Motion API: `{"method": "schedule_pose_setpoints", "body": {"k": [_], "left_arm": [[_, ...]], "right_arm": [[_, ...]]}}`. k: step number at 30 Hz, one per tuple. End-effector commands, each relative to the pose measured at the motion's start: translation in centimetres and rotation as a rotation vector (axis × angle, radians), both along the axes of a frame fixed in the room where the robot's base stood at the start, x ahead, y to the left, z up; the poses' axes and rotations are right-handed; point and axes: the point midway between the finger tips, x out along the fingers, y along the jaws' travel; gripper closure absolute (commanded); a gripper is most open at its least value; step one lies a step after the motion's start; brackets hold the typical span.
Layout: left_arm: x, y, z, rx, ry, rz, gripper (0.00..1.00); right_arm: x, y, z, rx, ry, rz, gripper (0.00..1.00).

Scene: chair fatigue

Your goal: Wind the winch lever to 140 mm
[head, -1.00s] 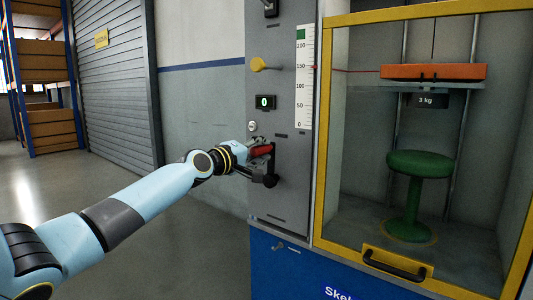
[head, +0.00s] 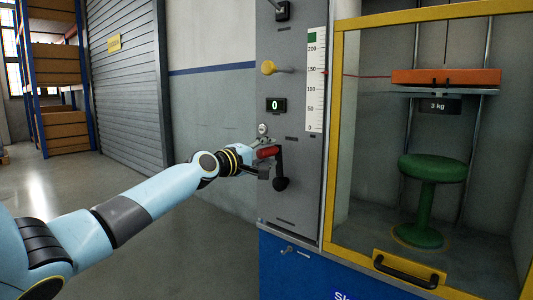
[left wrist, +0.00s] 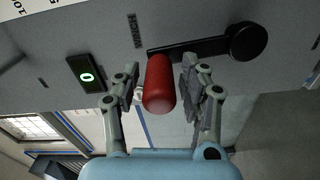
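The winch lever is a dark crank on the grey panel, with a black hub (head: 281,184) and a red handle (head: 267,152) at its upper end. My left gripper (head: 264,157) is at the handle. In the left wrist view the red handle (left wrist: 159,85) lies between my left gripper's two spread fingers (left wrist: 158,82), with gaps on both sides. The lever arm (left wrist: 195,46) and its hub show behind. The scale (head: 315,80) runs from 0 to above 200; a red pointer at its right edge sits slightly below 150. My right gripper is out of view.
A yellow knob (head: 268,67) and a green display (head: 275,105) reading 0 are above the lever. Behind the yellow frame (head: 336,130), an orange weight (head: 445,77) with a 3 kg label hangs above a green stool (head: 432,168), clear of it. Floor on the left is clear.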

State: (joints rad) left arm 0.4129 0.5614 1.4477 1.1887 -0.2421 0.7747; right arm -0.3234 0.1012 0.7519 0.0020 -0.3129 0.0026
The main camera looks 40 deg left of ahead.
Motion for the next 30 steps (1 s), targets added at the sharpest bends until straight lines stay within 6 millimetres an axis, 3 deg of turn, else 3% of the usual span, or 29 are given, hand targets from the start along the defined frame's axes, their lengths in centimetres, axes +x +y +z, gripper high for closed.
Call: {"method": "schedule_pose_setpoints", "body": {"k": [10,20,30], "left_arm": [[-0.4,0.1,-0.1,0.001,0.002,0.0,0.51],[-5.4,0.3,-0.1,0.008,0.002,-0.004,0.51],[-7.4,0.6,-0.1,0.003,0.001,0.0,0.51]], "right_arm": [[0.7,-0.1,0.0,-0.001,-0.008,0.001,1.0],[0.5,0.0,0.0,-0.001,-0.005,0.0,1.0],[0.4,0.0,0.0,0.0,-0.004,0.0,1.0]]}}
